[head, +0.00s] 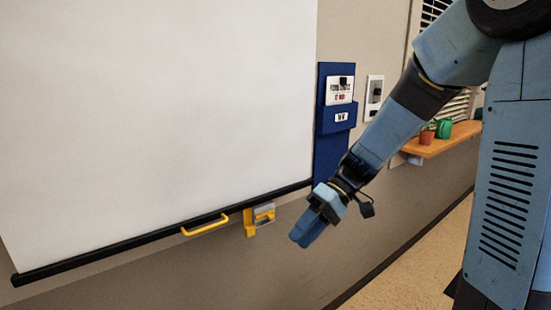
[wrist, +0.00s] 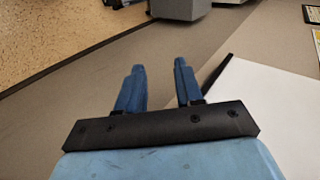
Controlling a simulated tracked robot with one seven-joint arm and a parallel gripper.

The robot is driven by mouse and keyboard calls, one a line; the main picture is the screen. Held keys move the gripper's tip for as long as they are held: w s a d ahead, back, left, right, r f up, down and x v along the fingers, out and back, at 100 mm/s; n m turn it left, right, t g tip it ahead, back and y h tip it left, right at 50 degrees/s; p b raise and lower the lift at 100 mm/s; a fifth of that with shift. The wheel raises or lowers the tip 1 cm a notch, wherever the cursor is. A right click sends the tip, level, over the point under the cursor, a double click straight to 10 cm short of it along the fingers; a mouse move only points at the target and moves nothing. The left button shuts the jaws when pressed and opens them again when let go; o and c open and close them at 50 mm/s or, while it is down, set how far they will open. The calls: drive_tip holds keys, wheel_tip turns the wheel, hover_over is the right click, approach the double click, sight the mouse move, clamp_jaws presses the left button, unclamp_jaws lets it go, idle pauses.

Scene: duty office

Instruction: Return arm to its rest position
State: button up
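My gripper (head: 302,236) hangs at the end of my outstretched blue arm in the head view, pointing down and to the left. It is in the air in front of the wall, to the right of the yellow handle. In the wrist view my gripper (wrist: 158,85) shows two blue fingers standing apart with a clear gap. Nothing is between them.
A large white screen (head: 150,110) with a black bottom bar and a yellow handle (head: 205,225) covers the left. A yellow-and-grey bracket (head: 260,217) is on the wall. A blue holder (head: 335,125) hangs behind my arm. A wooden shelf (head: 440,139) carries small pots.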

drive_tip(key=s+d+r+m+t+h, duration=0.4)
drive_tip(key=d+r+t, duration=0.1)
drive_tip(key=d, duration=0.3)
drive_tip(key=s+d+r+m+t+h, duration=0.3)
drive_tip(key=s+d+r+t+h, duration=0.1)
drive_tip(key=d, duration=0.5)
drive_tip(key=shift+s+r+m+t+h, duration=0.35)
drive_tip(key=shift+s+r+t, duration=0.35)
drive_tip(key=shift+r+t, duration=0.3)
